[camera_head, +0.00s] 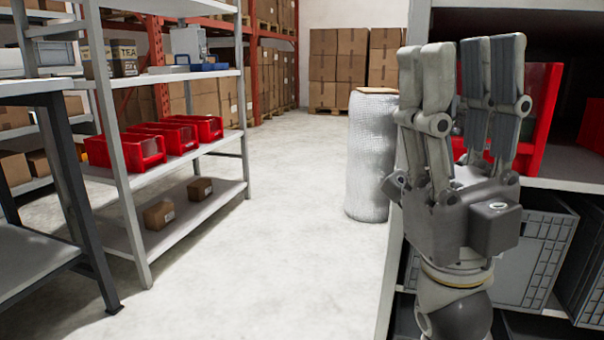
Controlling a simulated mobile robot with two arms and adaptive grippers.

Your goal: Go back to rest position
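My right gripper (459,62) is at the right of the head view, raised, with its grey fingers pointing up. Its two sides stand apart, and I see nothing held between them. It is in front of a shelf unit, and its fingers hide part of a red bin (540,115) there. I cannot tell how close it is to the bin. My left gripper and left arm are not in view.
Grey crates (539,262) sit on the lower shelf behind my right arm. A metal rack (190,208) with red bins (126,151) and small boxes (159,214) stands left. A wrapped white column (367,160) stands mid-right. The floor (265,235) between is clear.

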